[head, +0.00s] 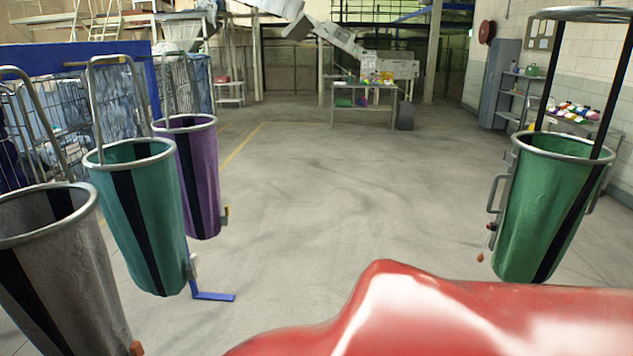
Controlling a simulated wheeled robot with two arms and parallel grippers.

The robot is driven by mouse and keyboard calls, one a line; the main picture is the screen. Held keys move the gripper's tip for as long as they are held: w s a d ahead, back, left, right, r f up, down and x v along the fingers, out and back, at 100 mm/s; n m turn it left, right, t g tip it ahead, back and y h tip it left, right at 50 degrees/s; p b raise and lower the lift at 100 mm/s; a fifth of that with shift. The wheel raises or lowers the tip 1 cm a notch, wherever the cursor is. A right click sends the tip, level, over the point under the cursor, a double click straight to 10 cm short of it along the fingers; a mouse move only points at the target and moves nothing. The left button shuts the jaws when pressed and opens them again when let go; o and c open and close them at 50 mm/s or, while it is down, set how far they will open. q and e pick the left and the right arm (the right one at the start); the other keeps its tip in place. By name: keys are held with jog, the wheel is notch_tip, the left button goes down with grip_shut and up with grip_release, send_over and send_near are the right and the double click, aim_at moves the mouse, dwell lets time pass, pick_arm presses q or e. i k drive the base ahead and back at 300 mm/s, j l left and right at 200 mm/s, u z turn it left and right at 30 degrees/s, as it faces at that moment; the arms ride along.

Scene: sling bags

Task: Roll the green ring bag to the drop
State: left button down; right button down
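A green bag (547,215) with a metal ring rim (565,150) is at the right. Dark straps run up from it to a second ring (595,14) at the top edge. It has a side handle (493,195) and a small orange-tipped piece (483,254) at its left. A teal-green bag (152,222) with a metal ring and a tall hoop is at the left, between a grey bag (60,280) and a purple bag (199,180). Neither of my grippers is in view.
Open concrete floor (340,200) lies between the bags. A blue foot (212,296) sticks out by the teal bag. Wire cages (75,115) stand behind the left bags. A work table (365,95) is at the back. A shelf (515,95) stands along the right wall.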

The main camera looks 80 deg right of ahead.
aim_at(553, 179)
jog(key=z, duration=3.75)
jog(key=i+j, duration=0.2)
jog(key=i, duration=0.65)
jog(key=i+j+u, duration=0.15)
jog(key=i, duration=0.7)
jog(key=i+j, duration=0.2)
jog(key=i, duration=0.65)
jog(key=u, duration=0.05)
